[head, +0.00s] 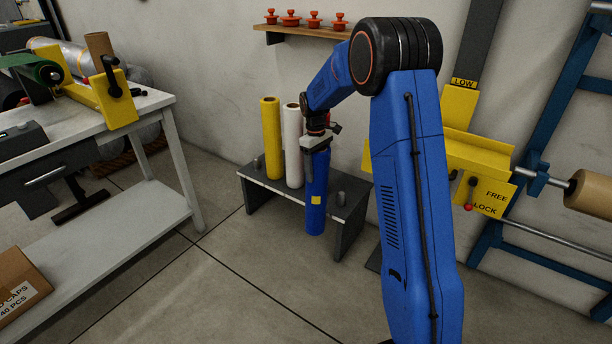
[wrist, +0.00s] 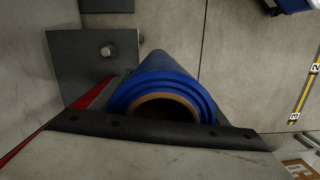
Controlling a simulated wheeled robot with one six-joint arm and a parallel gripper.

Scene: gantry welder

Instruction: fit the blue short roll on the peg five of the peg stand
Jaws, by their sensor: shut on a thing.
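The blue short roll (head: 317,190) hangs upright in my gripper (head: 316,146), which is shut on its upper end. In the head view the roll is in front of the peg stand (head: 259,190), and its lower end reaches below the stand's top. The stand carries a tall yellow roll (head: 271,138) and a white roll (head: 292,145). A bare peg (head: 257,163) shows at its left end and another (head: 341,198) at its right. In the wrist view the blue roll (wrist: 155,80) shows its open brown core, with a bare peg (wrist: 107,50) beyond it. Peg numbers cannot be read.
A workbench (head: 150,106) stands at the left. A shelf (head: 300,33) with several red knobs is on the wall above the stand. A yellow bracket (head: 480,160) and a blue rack (head: 540,120) are at the right. The floor before the stand is clear.

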